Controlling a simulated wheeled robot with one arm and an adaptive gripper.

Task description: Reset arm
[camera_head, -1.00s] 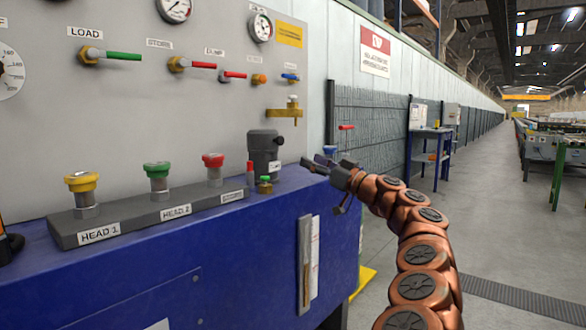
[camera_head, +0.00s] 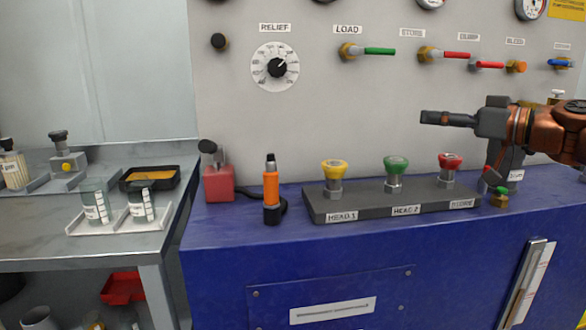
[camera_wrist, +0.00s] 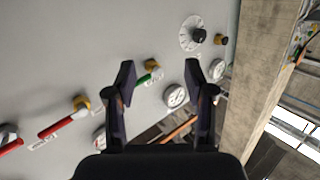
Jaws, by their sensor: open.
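My gripper (camera_head: 430,118) is at the right in the head view, above the blue cabinet and in front of the grey panel, at the end of my copper-coloured arm. It points left and holds nothing. In the wrist view its two dark fingers (camera_wrist: 162,88) stand apart with an empty gap between them. Behind them are the green LOAD lever (camera_wrist: 148,78), a red lever (camera_wrist: 62,125) and the RELIEF dial (camera_wrist: 194,33). The gripper appears clear of the panel and the button block.
A dark block (camera_head: 380,205) with yellow, green and red buttons sits on the blue cabinet (camera_head: 240,255). An orange-and-black tool (camera_head: 271,190) and a red device (camera_head: 217,182) stand left of it. A grey bench (camera_head: 40,240) with beakers is at far left.

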